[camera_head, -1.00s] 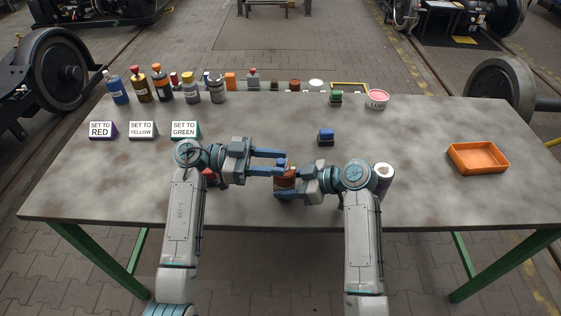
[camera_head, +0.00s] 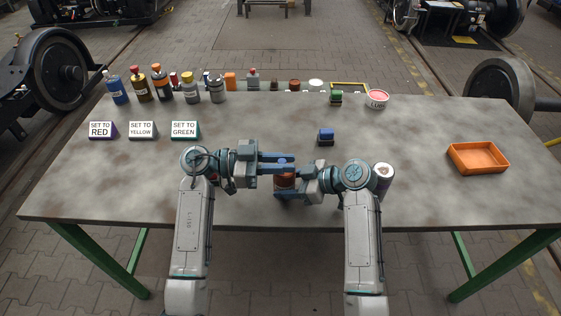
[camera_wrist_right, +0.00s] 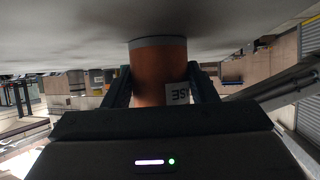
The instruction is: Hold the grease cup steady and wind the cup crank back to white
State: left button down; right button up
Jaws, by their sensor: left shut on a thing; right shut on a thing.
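The grease cup (camera_head: 284,181) is a brown-orange cylinder near the front middle of the table. My right gripper (camera_head: 284,188) is shut on its body from the right, low down. In the right wrist view the cup (camera_wrist_right: 160,75) sits between the two fingers, with a grey band at one end and part of a white label showing. My left gripper (camera_head: 286,163) is above the cup, reaching in from the left, its fingers shut around the blue crank knob (camera_head: 282,160). The rest of the crank and any colour mark are hidden by the fingers.
Bottles (camera_head: 162,84) line the back left. A blue-topped block (camera_head: 326,137) lies behind the grippers; a dark can (camera_head: 384,178) stands close by my right arm. An orange tray (camera_head: 478,157) is far right.

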pick_arm(q)
jog(key=n+t, duration=0.1)
jog(key=t, duration=0.1)
jog(key=n+t, duration=0.1)
jog(key=t, duration=0.1)
jog(key=d+n+t+y, duration=0.1)
jog(key=shift+n+t, duration=0.4)
jog(key=c, duration=1.4)
grip_release()
jog(key=shift+o, duration=0.2)
jog(key=shift+a, duration=0.1)
jog(key=v, duration=1.2)
